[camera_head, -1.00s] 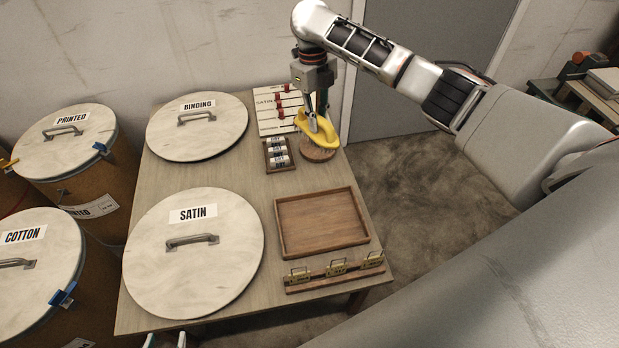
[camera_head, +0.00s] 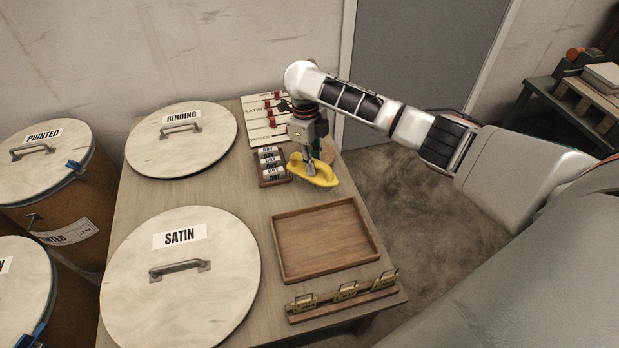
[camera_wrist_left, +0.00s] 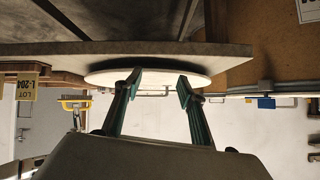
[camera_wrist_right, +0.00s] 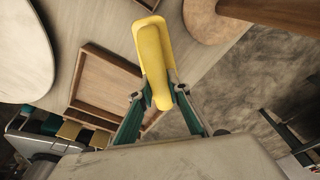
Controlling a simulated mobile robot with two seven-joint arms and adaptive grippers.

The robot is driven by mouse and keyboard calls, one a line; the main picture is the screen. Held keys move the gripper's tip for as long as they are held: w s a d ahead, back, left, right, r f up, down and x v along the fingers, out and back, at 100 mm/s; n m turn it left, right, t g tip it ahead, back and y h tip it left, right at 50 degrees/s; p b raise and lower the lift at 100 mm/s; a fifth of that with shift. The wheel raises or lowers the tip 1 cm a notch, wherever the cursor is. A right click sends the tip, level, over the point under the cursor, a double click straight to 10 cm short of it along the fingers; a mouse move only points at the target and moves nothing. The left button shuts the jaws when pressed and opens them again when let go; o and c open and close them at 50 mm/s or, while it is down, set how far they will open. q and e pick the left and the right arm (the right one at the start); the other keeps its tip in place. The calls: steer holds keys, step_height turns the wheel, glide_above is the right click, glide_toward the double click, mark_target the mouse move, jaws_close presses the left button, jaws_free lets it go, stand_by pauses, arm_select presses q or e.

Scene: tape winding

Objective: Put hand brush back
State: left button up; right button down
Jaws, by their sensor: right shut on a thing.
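The yellow hand brush (camera_head: 322,175) is held in my right gripper (camera_head: 309,163), near the far right edge of the table (camera_head: 245,250). In the right wrist view the brush (camera_wrist_right: 152,45) points up between the two fingers of the gripper (camera_wrist_right: 158,93), which are shut on its narrow grip. It appears above the tabletop, between the wooden tray (camera_head: 283,270) and the round wooden disc (camera_head: 327,150). The disc is mostly hidden behind my gripper; it shows better in the right wrist view (camera_wrist_right: 208,20). My left gripper (camera_wrist_left: 157,84) is open and empty, beside the table's edge.
Large lids marked BINDING (camera_head: 180,145) and SATIN (camera_head: 180,295) cover the table's left. A strip with brass tags (camera_head: 345,298) lies in front.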

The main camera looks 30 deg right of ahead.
mark_target(313, 178)
steer(key=shift+f, duration=0.45)
step_height(313, 178, down, 6)
steer(key=shift+s+r+b, duration=0.1)
steer(key=shift+r+b, duration=0.15)
steer(key=shift+b, duration=0.9)
steer(key=shift+f, duration=0.2)
steer(key=shift+r, duration=0.3)
steer(key=shift+f, duration=0.25)
steer(key=c, duration=1.9)
jaws_free()
arm_select(q)
steer(key=shift+w+d, duration=0.1)
steer(key=shift+d, duration=0.25)
arm_select(e)
steer(key=shift+r, duration=0.1)
